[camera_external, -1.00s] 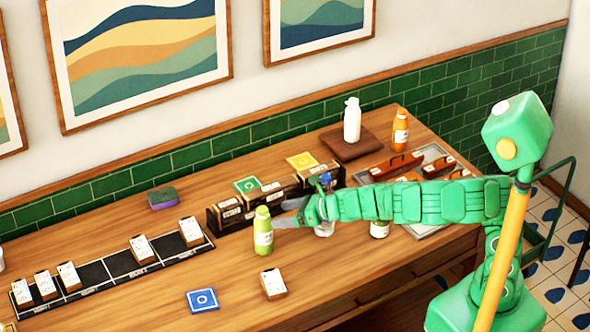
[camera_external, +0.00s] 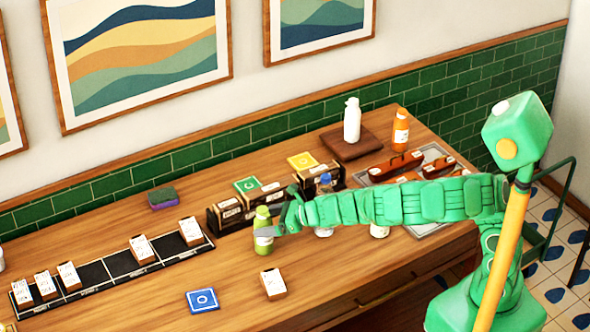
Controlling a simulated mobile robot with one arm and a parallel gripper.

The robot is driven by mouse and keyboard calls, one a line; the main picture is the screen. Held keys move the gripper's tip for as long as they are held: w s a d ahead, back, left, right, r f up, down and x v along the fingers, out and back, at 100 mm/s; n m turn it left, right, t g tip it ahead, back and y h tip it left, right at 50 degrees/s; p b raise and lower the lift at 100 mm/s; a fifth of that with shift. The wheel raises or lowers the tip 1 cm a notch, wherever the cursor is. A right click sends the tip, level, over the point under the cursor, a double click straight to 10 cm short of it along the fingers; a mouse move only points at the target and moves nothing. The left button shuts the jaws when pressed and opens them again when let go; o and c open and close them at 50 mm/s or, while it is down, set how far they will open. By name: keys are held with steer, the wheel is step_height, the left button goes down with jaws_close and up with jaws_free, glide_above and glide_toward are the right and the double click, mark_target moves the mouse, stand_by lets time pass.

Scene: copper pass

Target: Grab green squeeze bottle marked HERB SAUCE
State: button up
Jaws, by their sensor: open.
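The green squeeze bottle (camera_external: 262,246) stands upright on the wooden counter, in front of the dark rack's left end. It has a light label, too small to read and now partly covered. My gripper (camera_external: 268,232) is open at the bottle, at about label height, reaching in from the right. One grey finger shows across the front of the bottle. The other finger is hidden, so I cannot tell whether the jaws touch the bottle.
A dark rack (camera_external: 228,218) stands close behind. A blue-capped bottle (camera_external: 325,181) and another bottle (camera_external: 379,231) stand near my arm. A white card block (camera_external: 273,284) and a blue card (camera_external: 202,300) lie in front. A black strip with card blocks (camera_external: 112,273) lies left.

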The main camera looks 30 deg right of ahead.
steer(key=shift+w+a+f, duration=0.3)
steer(key=shift+w+a, duration=0.1)
steer(key=c, duration=1.3)
steer(key=shift+o, duration=0.2)
steer(key=shift+r, duration=0.1)
